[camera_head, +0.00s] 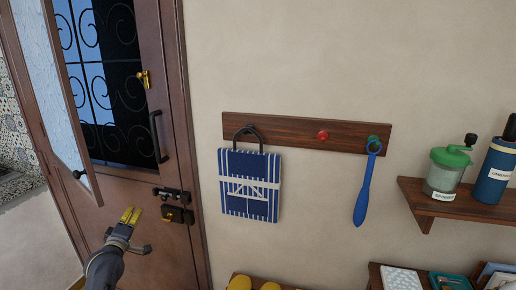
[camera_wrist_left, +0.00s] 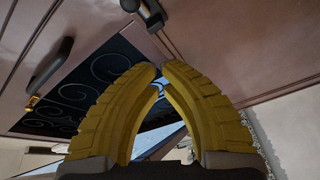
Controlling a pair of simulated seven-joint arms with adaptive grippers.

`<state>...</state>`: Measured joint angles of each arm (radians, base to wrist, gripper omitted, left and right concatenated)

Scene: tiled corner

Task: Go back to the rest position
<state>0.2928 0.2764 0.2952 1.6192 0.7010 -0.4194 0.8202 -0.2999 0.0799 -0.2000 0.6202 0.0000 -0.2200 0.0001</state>
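Whether the gripper touches the door or lever cannot be told. My right gripper is not in view.
A hinged glass pane (camera_head: 50,85) stands swung out from the door's grilled window. On the wall, a wooden rack (camera_head: 290,131) holds a blue striped bag (camera_head: 249,185) and a blue utensil (camera_head: 366,190). A shelf (camera_head: 445,203) at right carries a green-topped grinder (camera_head: 446,170) and a blue bottle (camera_head: 494,170).

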